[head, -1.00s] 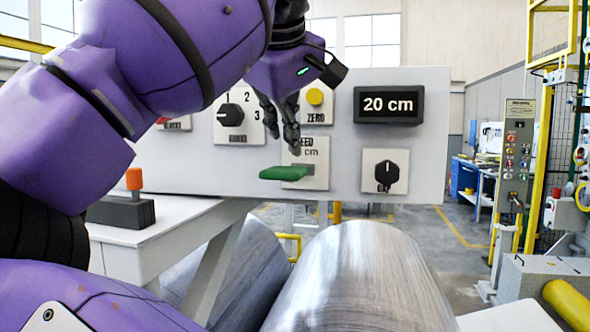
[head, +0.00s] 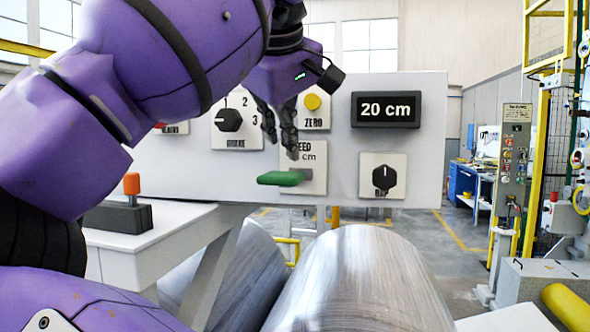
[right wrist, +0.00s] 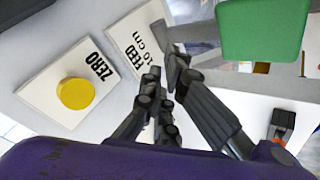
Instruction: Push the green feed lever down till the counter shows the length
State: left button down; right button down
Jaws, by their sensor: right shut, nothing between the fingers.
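The green feed lever (head: 280,178) sticks out from the FEED plate (head: 314,180) on the white panel. It looks about level and shows large in the right wrist view (right wrist: 262,30). The counter (head: 386,109) reads 20 cm. My right gripper (head: 284,150) is shut and empty, its fingers pointing down just above the lever, with a small apparent gap. In the right wrist view its fingertips (right wrist: 168,78) lie beside the FEED label, left of the lever. My left gripper is not in view.
A yellow ZERO button (head: 312,102) sits above the lever, close to my fingers. A black dial (head: 229,120) is at left and another black knob (head: 383,177) at right. Metal coils (head: 355,285) lie below. An orange-topped control (head: 132,184) stands on the white ledge at left.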

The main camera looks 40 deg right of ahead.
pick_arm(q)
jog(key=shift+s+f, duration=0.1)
pick_arm(e)
jog(key=shift+f, duration=0.15)
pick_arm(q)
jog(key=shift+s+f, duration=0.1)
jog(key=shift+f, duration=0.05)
pick_arm(e)
jog(key=shift+f, duration=0.35)
pick_arm(q)
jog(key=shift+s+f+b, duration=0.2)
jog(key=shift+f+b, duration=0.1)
jog(key=shift+b, duration=0.05)
pick_arm(e)
jog(key=shift+f, duration=0.55)
dwell(0.4)
dwell(0.5)
